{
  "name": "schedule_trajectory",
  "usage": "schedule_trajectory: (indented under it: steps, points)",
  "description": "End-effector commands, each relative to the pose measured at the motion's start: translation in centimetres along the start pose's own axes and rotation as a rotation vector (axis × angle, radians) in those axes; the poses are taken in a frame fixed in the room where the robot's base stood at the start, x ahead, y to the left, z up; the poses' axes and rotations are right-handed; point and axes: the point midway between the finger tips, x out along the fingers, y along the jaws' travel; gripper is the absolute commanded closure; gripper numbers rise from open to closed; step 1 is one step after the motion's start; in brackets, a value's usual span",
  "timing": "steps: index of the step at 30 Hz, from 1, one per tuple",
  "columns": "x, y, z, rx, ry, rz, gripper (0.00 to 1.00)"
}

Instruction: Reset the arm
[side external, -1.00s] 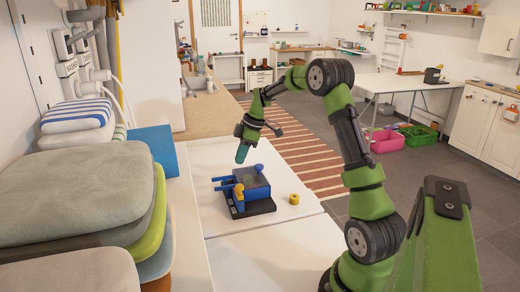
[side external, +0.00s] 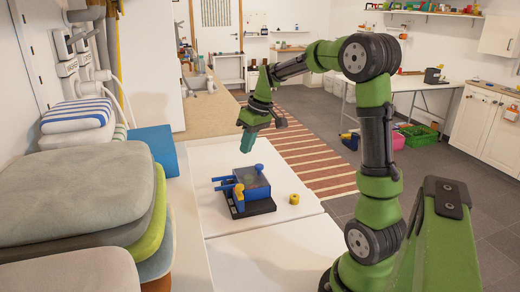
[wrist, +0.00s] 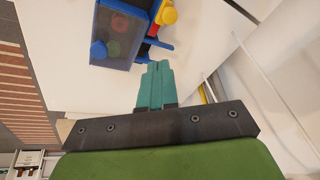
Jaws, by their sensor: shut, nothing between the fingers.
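My gripper (side external: 247,143) hangs above the white table, over and behind a blue box-like structure (side external: 256,186). Its teal fingers (wrist: 154,87) are together in the wrist view, with nothing between them. The blue structure stands on a black base (side external: 262,208) and has blue bars on its left and yellow parts at its front left. In the wrist view the blue structure (wrist: 118,38) shows at the top, apart from the fingertips, with a yellow knob (wrist: 168,15) beside it.
A small yellow ring (side external: 294,199) lies on the white table (side external: 275,250), right of the structure. Stacked cushions (side external: 75,195) stand at the left, and a blue panel (side external: 155,150) leans behind them. The front of the table is clear.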

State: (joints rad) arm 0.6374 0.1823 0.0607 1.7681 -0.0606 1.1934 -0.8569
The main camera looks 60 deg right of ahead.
Motion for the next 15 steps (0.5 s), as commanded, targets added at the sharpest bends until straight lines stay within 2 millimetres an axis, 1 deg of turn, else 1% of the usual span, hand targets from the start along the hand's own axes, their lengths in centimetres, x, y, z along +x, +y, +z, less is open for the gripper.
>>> schedule_trajectory:
  steps: [1, 3, 5, 6, 8, 9, 12, 15]
  points:
    - [-0.9, -2.8, 1.2, 0.057, 0.023, 0.012, 1.00]
    - [-1.7, -5.9, 2.9, 0.147, 0.057, 0.021, 1.00]
    - [-2.3, -8.3, 4.6, 0.211, 0.090, 0.021, 1.00]
    - [-2.6, -9.8, 5.9, 0.246, 0.113, 0.015, 1.00]
    - [-3.0, -12.0, 7.8, 0.288, 0.147, 0.001, 1.00]
    - [-3.2, -13.3, 9.1, 0.309, 0.168, -0.014, 1.00]
    - [-3.7, -15.9, 12.1, 0.328, 0.217, -0.056, 1.00]
    - [-4.0, -17.8, 14.5, 0.291, 0.254, -0.099, 1.00]
